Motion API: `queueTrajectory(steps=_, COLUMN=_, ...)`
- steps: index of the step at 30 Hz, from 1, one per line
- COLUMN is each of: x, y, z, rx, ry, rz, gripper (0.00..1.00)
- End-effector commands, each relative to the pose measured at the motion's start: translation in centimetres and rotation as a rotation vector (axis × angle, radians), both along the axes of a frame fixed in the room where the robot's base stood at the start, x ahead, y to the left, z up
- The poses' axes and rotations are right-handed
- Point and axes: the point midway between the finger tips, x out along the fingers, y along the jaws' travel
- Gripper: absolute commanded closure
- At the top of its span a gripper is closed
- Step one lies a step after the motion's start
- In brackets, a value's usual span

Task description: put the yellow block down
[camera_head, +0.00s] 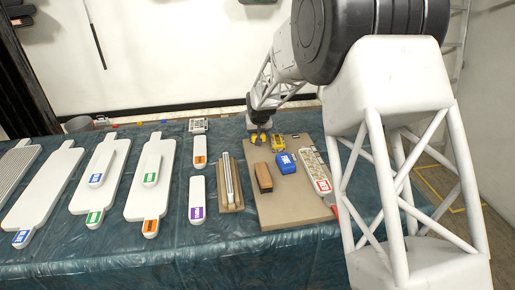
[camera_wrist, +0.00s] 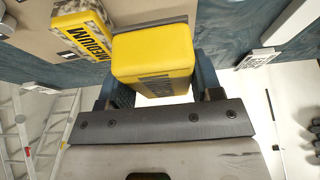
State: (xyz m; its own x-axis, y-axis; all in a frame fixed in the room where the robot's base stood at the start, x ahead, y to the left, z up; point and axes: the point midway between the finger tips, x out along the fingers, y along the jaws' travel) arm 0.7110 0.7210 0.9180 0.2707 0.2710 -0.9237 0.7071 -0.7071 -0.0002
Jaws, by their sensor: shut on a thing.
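The yellow block (camera_wrist: 153,55) is between the two jaws of my gripper (camera_wrist: 160,88) in the wrist view, with dark print on its near face. In the head view, my gripper (camera_head: 260,128) points down at the far left part of the tan board (camera_head: 285,208). A little of the yellow block (camera_head: 258,139) shows beneath it. I cannot tell whether the block touches the board. A second yellow block marked MEDIUM (camera_wrist: 84,30) sits close beside the held one in the wrist view, and also shows to its right in the head view (camera_head: 279,142).
Several white paddles (camera_head: 150,185) lie further left. The board's near part is bare.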

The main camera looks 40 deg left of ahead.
Motion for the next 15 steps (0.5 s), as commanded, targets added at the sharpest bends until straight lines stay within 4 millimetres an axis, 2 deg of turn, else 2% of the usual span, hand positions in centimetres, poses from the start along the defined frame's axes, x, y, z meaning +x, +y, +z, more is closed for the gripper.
queueTrajectory(steps=3, x=0.0, y=0.0, z=-1.9, rx=-0.001, ry=0.001, rz=0.000, gripper=0.71)
queueTrajectory(steps=6, x=0.0, y=0.0, z=-2.9, rx=-0.001, ry=0.001, rz=0.000, gripper=0.71)
queueTrajectory(steps=15, x=0.0, y=0.0, z=-3.6, rx=0.001, ry=-0.001, rz=0.000, gripper=0.71)
